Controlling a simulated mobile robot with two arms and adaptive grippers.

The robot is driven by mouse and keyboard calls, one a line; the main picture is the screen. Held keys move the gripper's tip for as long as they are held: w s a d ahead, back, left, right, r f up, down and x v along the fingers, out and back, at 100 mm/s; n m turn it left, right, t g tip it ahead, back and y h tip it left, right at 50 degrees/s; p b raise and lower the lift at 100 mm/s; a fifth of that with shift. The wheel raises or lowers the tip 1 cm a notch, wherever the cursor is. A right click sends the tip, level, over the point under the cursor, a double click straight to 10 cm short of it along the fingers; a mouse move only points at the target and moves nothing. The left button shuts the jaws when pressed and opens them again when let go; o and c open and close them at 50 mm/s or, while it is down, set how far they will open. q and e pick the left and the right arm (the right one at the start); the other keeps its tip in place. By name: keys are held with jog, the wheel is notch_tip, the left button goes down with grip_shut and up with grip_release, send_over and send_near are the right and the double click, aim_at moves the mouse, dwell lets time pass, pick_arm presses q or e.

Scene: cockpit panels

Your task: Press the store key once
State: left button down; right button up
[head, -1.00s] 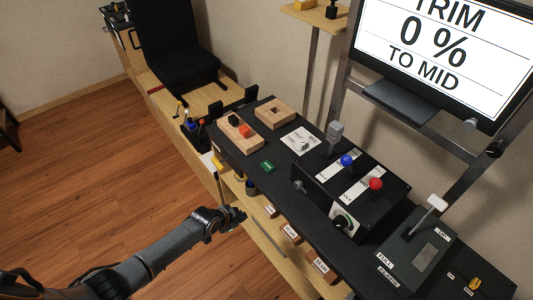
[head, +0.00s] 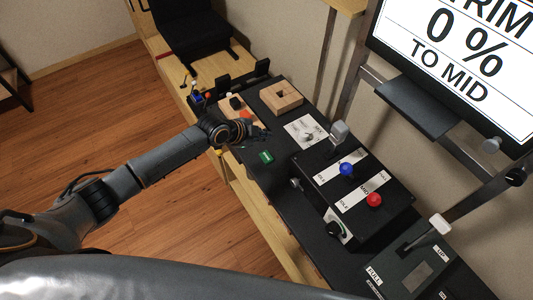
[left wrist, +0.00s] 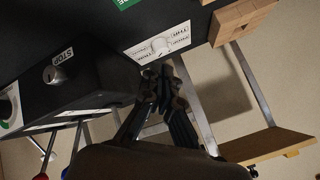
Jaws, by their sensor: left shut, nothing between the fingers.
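A small green key (head: 266,157) lies on the black console top in the head view; its label is too small to read there. A green piece with white marks (left wrist: 124,3) shows at the top edge of the left wrist view. My left gripper (head: 258,131) is shut and empty, above the console just beyond the green key, beside the wooden blocks. In the left wrist view its closed fingers (left wrist: 160,76) show in front of the white dial card (left wrist: 160,46). My right gripper is not in view.
The white dial card (head: 304,131) lies right of the green key. A black box (head: 326,192) carries blue (head: 346,169) and red (head: 374,199) knobs. A wooden block with a hole (head: 281,96) stands behind. The screen (head: 460,50) reads TRIM 0 % TO MID.

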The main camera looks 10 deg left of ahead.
pick_arm(q)
jog(key=b, duration=0.6)
send_over(265, 158)
notch_tip(265, 158, down, 8)
jog(key=shift+a+r, duration=0.1)
jog(key=shift+w+f+b, duration=0.1)
jog(key=shift+f+b, duration=0.5)
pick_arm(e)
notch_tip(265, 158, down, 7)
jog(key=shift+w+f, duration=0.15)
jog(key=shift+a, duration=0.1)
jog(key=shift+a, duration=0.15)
pick_arm(q)
jog(key=shift+f, duration=0.1)
jog(key=shift+f+b, duration=0.25)
jog(key=shift+b, duration=0.15)
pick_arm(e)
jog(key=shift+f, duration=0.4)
